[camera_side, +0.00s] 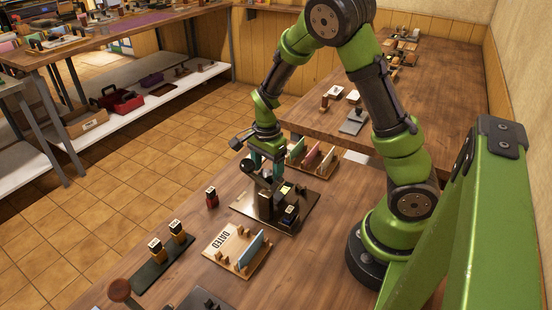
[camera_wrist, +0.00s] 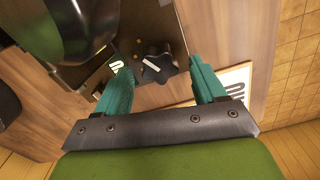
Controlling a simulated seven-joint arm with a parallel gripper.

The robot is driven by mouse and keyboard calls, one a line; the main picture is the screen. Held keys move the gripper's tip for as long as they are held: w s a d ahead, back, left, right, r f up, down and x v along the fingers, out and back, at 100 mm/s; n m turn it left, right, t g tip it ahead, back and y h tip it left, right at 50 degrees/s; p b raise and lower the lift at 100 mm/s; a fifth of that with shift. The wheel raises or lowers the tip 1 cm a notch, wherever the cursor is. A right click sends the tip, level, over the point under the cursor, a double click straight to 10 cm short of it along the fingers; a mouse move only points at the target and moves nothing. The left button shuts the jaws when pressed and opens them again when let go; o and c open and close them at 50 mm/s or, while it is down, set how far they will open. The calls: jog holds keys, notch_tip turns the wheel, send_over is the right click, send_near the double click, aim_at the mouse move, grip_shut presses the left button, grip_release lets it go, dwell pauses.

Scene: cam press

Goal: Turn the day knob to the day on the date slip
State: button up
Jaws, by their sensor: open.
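My gripper (camera_side: 267,170) is over the dark press (camera_side: 247,209) on the wooden table. In the wrist view its teal fingers (camera_wrist: 158,72) are open. The dark star-shaped knob (camera_wrist: 153,67) with a pale pointer bar lies in the gap between the fingertips. I cannot tell whether either finger touches it. A small pale label (camera_wrist: 117,66) with a dark mark shows beside the left fingertip, too small to read. I cannot pick out the date slip for certain, and no day on it is legible.
A wooden tray marked DATED (camera_side: 222,240) holds a blue card. A dark tray with two stamps (camera_side: 160,262) is at front left.

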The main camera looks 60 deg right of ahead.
aim_at(267, 172)
notch_tip(267, 172, up, 17)
dwell(0.4)
